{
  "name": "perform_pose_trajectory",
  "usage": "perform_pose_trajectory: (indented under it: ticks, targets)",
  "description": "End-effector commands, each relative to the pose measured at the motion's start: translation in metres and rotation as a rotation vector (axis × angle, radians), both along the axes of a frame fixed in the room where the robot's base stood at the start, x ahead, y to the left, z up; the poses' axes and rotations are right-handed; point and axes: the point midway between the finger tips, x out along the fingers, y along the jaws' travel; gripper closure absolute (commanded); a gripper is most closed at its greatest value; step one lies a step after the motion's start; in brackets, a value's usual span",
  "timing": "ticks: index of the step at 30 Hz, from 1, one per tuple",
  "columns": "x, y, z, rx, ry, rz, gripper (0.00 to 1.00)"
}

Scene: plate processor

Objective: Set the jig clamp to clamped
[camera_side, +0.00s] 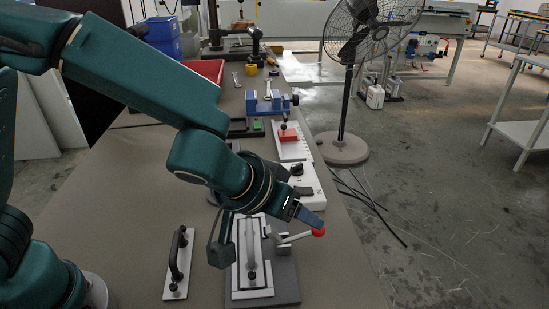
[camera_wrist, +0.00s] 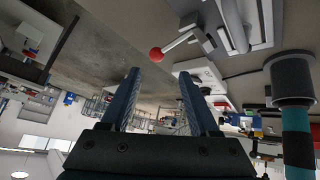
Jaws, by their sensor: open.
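The jig clamp lever (camera_side: 297,238) is a grey arm with a red ball knob (camera_side: 318,232), angled out to the right of the jig (camera_side: 290,288). A light plate with a grey handle (camera_side: 252,285) sits on the jig's dark base. My gripper (camera_side: 314,218) is just above the red knob in the side view; only part of its fingers shows there. In the wrist view my gripper (camera_wrist: 157,82) has its two blue fingers apart with nothing between them. The red knob (camera_wrist: 156,54) and the clamp lever (camera_wrist: 180,41) lie beyond the fingertips.
A plate with a black handle (camera_side: 177,264) lies left of the jig. A white box with a black knob (camera_side: 309,184), a red block (camera_side: 288,134) and a blue vise (camera_side: 268,104) stand behind. A red tray (camera_side: 207,70) is farther back. The table's right edge is near the knob.

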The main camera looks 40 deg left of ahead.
Motion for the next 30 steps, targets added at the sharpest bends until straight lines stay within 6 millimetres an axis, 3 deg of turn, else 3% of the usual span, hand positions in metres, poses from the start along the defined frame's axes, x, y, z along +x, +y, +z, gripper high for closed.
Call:
perform_pose_trajectory:
  ticks: [14,17,20,23,27,30]
  targets:
    - [-0.002,0.004,0.006,-0.001,-0.001,0.011,0.39]
    - [0.008,0.017,0.025,-0.031,-0.045,0.056,0.39]
    - [0.013,0.044,0.053,-0.08,-0.093,0.148,0.39]
    - [0.006,0.081,0.079,-0.099,-0.124,0.25,0.39]
    - [-0.022,0.128,0.1,-0.071,-0.128,0.341,0.39]
    - [-0.05,0.153,0.105,-0.037,-0.104,0.375,0.39]
